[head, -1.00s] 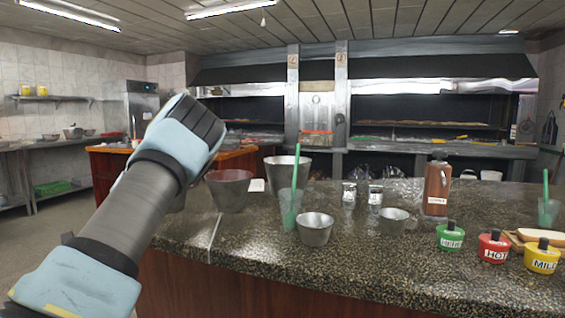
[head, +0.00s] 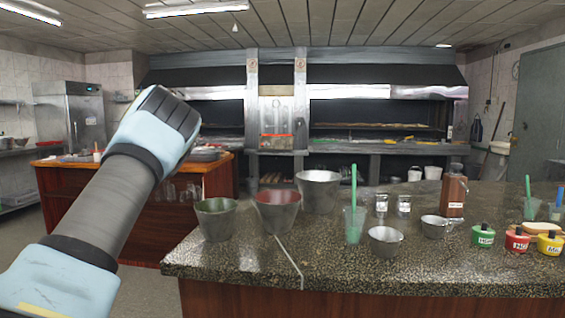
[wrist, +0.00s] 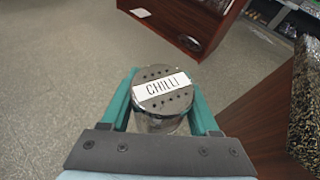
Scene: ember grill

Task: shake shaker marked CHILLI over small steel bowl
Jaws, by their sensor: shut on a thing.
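My gripper (wrist: 162,88) is shut on the steel shaker marked CHILLI (wrist: 162,124), one teal finger on each side. The shaker's perforated lid and white label face the wrist camera, above open floor beside the counter. In the head view my arm rises at the left; its fingers and the shaker are hidden. A small steel bowl (head: 386,243) stands on the counter near the front edge, to the right of my arm. A smaller shallow steel bowl (head: 434,228) stands farther right. I cannot tell which one the task names.
Floor lies open at left.

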